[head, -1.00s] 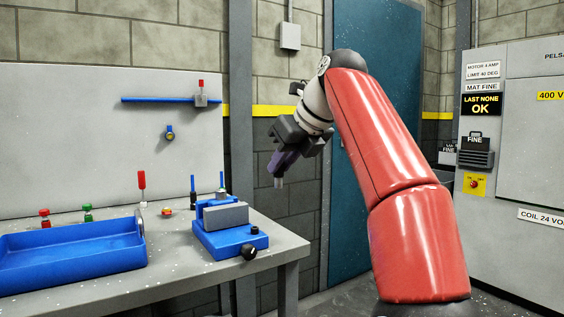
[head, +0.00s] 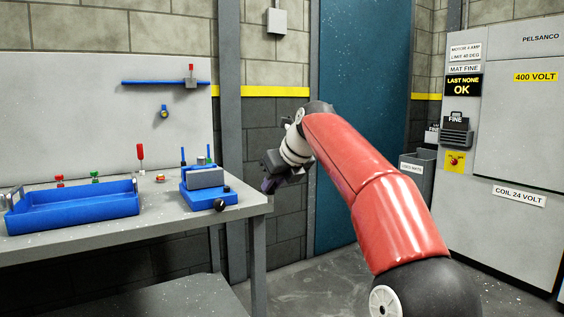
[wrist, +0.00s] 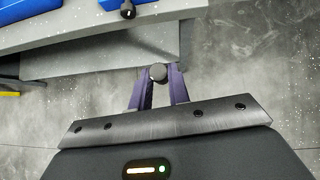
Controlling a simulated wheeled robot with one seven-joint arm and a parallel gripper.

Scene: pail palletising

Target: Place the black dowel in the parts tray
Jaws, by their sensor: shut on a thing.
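The black dowel (wrist: 158,72) shows in the wrist view as a dark round end between the two purple fingers of my gripper (wrist: 158,82). The fingers are shut on it. In the head view my gripper (head: 269,186) is just past the right end of the bench, apart from it; the dowel cannot be made out there. The parts tray, a blue open tray with metal handles (head: 72,214), sits on the left of the bench. The part of its inside that I see looks empty.
A blue vise with a grey jaw (head: 206,180) stands on the grey bench (head: 160,214) between the tray and my gripper. Behind are a red screwdriver (head: 140,153) and small red and green parts. Floor is open right of the bench.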

